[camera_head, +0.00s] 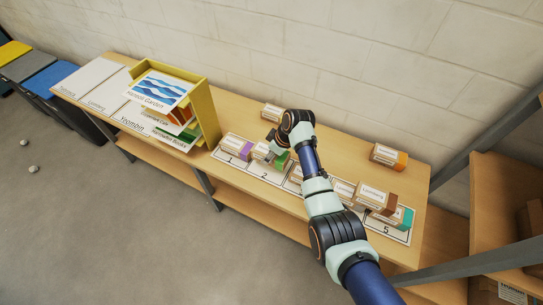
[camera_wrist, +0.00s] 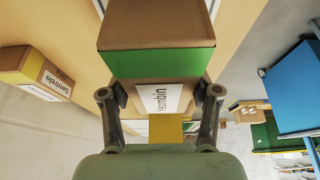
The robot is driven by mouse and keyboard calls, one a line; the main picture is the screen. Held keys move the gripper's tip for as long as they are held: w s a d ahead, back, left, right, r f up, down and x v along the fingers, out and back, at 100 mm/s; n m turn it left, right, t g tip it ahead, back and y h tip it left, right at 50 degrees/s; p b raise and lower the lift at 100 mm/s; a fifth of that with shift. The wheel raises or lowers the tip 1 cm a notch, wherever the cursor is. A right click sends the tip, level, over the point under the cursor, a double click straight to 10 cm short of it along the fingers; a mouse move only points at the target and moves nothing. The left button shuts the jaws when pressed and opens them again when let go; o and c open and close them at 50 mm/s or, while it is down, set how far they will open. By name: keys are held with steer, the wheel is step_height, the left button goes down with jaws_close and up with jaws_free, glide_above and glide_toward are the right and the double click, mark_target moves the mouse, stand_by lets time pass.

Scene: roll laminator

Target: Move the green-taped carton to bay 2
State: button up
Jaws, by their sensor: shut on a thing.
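The green-taped carton (camera_head: 282,159) is at bay 2 (camera_head: 264,176) in the head view, partly hidden by my arm. I cannot tell whether it touches the bay or hangs just above it. In the head view my gripper (camera_head: 277,143) is small and partly covered by the arm.
A purple-taped carton (camera_head: 236,147) stands in bay 1, left of bay 2. Other cartons stand toward bay 5 (camera_head: 386,230), partly behind my arm. An orange-taped carton (camera_head: 388,157) and another carton (camera_head: 272,112) stand at the back. A yellow rack (camera_head: 205,115) stands left.

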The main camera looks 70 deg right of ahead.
steer(key=shift+s+f+b, duration=0.1)
steer(key=shift+f+b, duration=1.75)
steer(key=shift+f+b, duration=0.3)
steer(key=shift+f, duration=0.1)
steer(key=o, duration=1.3)
steer(key=v, duration=1.2)
